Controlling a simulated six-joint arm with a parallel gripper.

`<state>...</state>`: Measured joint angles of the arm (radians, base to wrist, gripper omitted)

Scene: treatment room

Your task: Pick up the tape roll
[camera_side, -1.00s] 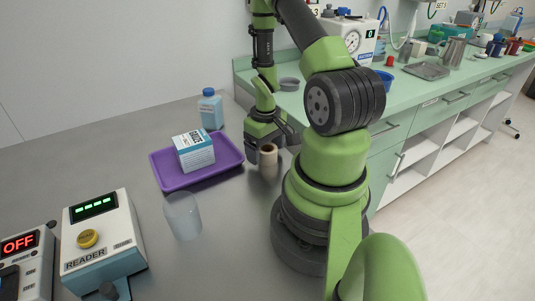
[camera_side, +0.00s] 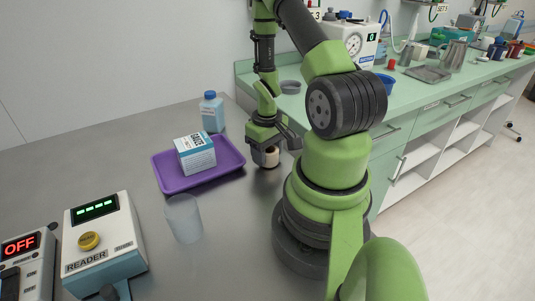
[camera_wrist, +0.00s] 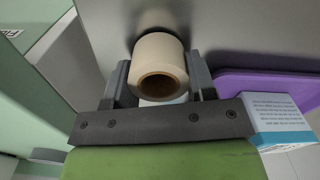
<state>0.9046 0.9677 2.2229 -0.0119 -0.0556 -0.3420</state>
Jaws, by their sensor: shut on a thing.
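The tape roll (camera_side: 271,157) is a beige ring with a brown core, on the grey table to the right of the purple tray. My gripper (camera_side: 265,156) is around it from above, and the arm partly hides the roll in the side view. In the wrist view the tape roll (camera_wrist: 158,60) sits between the two fingers of my gripper (camera_wrist: 160,80), its core hole facing the camera. The fingers are shut on it. I cannot tell whether the roll is touching the table.
A purple tray (camera_side: 228,164) holding a white and blue box (camera_side: 195,154) lies left of my gripper. A blue bottle (camera_side: 211,112) stands behind it. A clear cup (camera_side: 184,218) and a reader device (camera_side: 104,243) are nearer the front. Table between cup and arm base is clear.

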